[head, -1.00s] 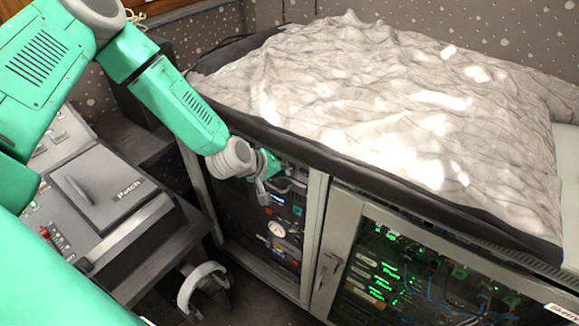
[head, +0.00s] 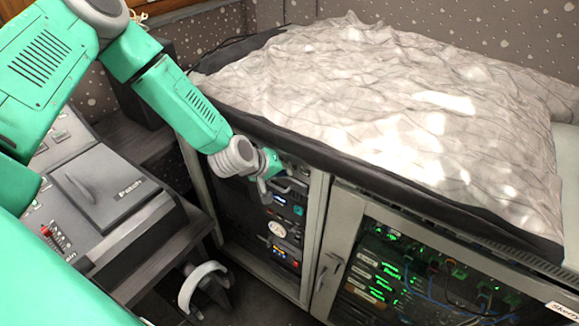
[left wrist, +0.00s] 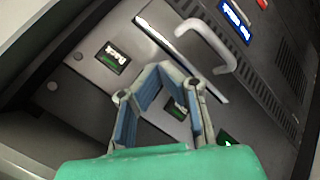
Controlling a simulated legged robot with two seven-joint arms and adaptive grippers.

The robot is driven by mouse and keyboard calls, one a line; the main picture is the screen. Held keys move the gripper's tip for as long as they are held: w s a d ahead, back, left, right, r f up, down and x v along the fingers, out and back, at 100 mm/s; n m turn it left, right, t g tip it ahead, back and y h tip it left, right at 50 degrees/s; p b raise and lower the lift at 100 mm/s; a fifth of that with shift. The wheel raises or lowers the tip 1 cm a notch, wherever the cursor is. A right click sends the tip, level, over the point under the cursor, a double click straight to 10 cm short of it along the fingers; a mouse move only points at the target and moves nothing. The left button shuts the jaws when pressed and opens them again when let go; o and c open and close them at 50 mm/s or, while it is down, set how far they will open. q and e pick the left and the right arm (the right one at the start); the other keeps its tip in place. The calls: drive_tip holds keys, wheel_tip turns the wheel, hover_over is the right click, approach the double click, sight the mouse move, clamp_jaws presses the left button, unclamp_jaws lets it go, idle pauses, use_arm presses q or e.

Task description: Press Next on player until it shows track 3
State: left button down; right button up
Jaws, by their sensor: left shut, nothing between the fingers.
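My left gripper (head: 267,196) is at the upper front of the equipment rack (head: 317,222), close to a grey handle (head: 291,185). The handle (left wrist: 205,42) and a blue display (left wrist: 236,20) show beyond the fingertips. In the head view, a unit with a small blue display (head: 298,210) sits below the gripper. I cannot tell for sure which unit is the player, nor read a track number. My right gripper is not in view.
A grey console marked Patch (head: 130,188) stands at the left. White headphones (head: 203,280) hang low beside the rack. A pale crumpled cover (head: 390,110) lies on the rack top. A glass-fronted cabinet (head: 345,225) with green lights is at the right.

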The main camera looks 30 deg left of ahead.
use_arm(q)
drive_tip(key=shift+w+r, duration=0.5)
drive_tip(key=shift+w, duration=0.1)
drive_tip(key=shift+s, duration=0.1)
idle(0.5)
drive_tip(key=shift+s, duration=0.1)
drive_tip(key=shift+s+p, duration=0.35)
drive_tip(key=shift+s, duration=0.25)
drive_tip(key=shift+s+a+f+p, duration=0.1)
drive_tip(key=shift+s+f+p, duration=0.05)
drive_tip(key=shift+s, duration=1)
drive_tip(key=shift+s+a+f+p, duration=0.1)
drive_tip(key=shift+s+p, duration=0.05)
drive_tip(key=shift+s, duration=1)
